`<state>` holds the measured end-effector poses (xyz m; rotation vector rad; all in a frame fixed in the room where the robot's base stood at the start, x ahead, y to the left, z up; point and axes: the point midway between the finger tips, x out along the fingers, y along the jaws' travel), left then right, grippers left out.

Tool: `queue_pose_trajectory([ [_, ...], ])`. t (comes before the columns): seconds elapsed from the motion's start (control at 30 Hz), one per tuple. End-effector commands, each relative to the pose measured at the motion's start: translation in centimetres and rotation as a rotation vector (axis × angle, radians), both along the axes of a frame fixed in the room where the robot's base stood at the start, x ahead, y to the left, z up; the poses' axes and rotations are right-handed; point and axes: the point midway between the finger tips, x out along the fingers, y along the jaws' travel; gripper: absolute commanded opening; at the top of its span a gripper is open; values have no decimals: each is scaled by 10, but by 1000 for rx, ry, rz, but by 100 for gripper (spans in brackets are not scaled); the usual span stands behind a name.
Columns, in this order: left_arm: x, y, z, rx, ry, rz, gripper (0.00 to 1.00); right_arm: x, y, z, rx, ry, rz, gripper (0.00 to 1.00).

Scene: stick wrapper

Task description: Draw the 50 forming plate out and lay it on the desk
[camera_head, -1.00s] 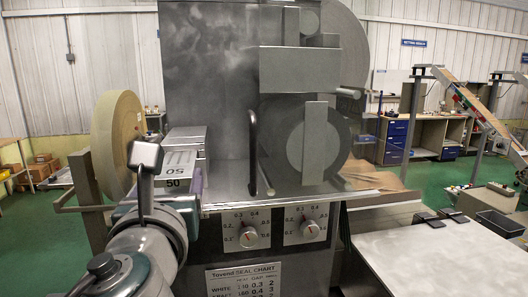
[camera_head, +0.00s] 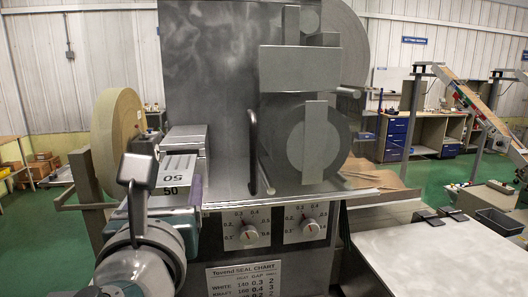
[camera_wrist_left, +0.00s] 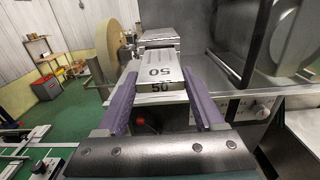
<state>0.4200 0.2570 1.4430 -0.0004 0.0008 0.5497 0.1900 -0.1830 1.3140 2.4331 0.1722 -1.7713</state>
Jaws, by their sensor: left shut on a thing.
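The 50 forming plate (camera_head: 177,168) is a grey block with "50" on its top and front. It sits at the left end of the machine, in line with a grey metal guide (camera_head: 186,138) behind it. My left gripper (camera_wrist_left: 160,98) has its purple fingers on both sides of the plate and is shut on it; the plate (camera_wrist_left: 158,70) also shows in the left wrist view. In the head view my wrist hides part of the left gripper (camera_head: 180,192). The bare grey desk (camera_head: 445,262) is at the lower right. My right gripper is not in view.
A large paper roll (camera_head: 115,140) stands left of the plate. A black upright handle (camera_head: 254,150) and two dials (camera_head: 249,232) are on the machine to the right. A black tray (camera_head: 499,221) and small dark blocks (camera_head: 440,217) are at the desk's far edge.

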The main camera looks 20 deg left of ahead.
Motion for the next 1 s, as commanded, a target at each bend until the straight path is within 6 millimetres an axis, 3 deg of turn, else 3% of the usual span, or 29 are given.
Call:
queue_pose_trajectory([
  [0.7,-54,-33,1,1,-1,0,3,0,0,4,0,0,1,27],
  [1.0,-59,-36,1,1,-3,1,3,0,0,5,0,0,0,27],
])
